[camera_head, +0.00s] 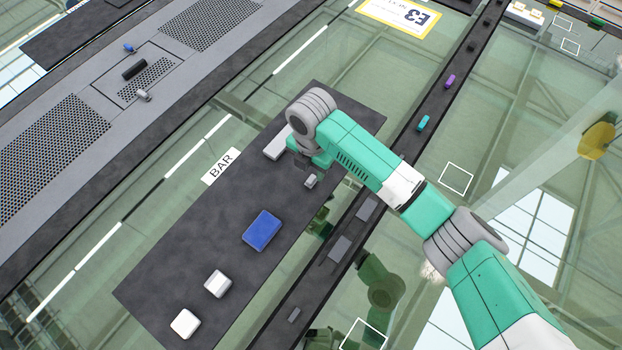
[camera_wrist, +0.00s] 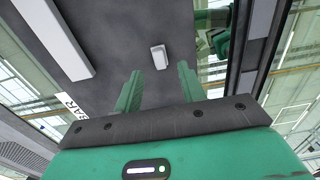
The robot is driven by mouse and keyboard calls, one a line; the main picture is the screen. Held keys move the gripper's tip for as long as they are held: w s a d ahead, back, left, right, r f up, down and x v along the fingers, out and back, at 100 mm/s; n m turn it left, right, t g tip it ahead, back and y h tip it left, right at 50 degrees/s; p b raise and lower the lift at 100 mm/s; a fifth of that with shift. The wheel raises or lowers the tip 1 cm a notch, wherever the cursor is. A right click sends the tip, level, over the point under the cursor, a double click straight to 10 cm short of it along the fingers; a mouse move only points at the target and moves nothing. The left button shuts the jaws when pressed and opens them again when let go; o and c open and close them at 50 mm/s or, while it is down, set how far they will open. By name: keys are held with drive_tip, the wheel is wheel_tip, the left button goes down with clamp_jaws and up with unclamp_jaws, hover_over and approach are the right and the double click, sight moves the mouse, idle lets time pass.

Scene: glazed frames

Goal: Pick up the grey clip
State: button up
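A small light grey block-like piece, which looks like the grey clip (camera_head: 311,181), lies on the dark mat (camera_head: 190,255) just below my gripper in the head view. In the wrist view the grey clip (camera_wrist: 159,57) lies on the dark surface, beyond and roughly between my fingertips. My gripper (camera_wrist: 160,72) is open, with its two green fingers apart and nothing between them. In the head view my own wrist mostly hides the fingers. I cannot tell the exact height of the fingers above the mat.
A long whitish bar (camera_head: 277,144) lies close left of my gripper. A blue box (camera_head: 262,231) and two white boxes (camera_head: 218,284) (camera_head: 185,323) sit farther down the mat. A dark rail (camera_head: 400,160) runs along the right. Another small grey piece (camera_head: 143,96) lies on the perforated panel.

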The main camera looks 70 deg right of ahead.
sight(311, 179)
wheel_tip(311, 179, down, 4)
drive_tip(key=shift+f, duration=0.25)
clamp_jaws()
drive_tip(key=shift+r, duration=0.15)
drive_tip(key=shift+r, duration=0.35)
drive_tip(key=r, duration=0.2)
drive_tip(key=shift+s+a+r, duration=0.25)
drive_tip(key=shift+r, duration=0.15)
drive_tip(key=s+a, duration=0.3)
drive_tip(key=s+a+b, duration=0.1)
drive_tip(key=s+a, duration=0.2)
drive_tip(key=s+a+r, duration=0.1)
drive_tip(key=s+a, duration=0.2)
drive_tip(key=s, duration=0.1)
drive_tip(key=shift+s+a, duration=0.1)
drive_tip(key=shift+a, duration=0.15)
drive_tip(key=shift+s+a+r, duration=0.2)
drive_tip(key=shift+s+a, duration=0.25)
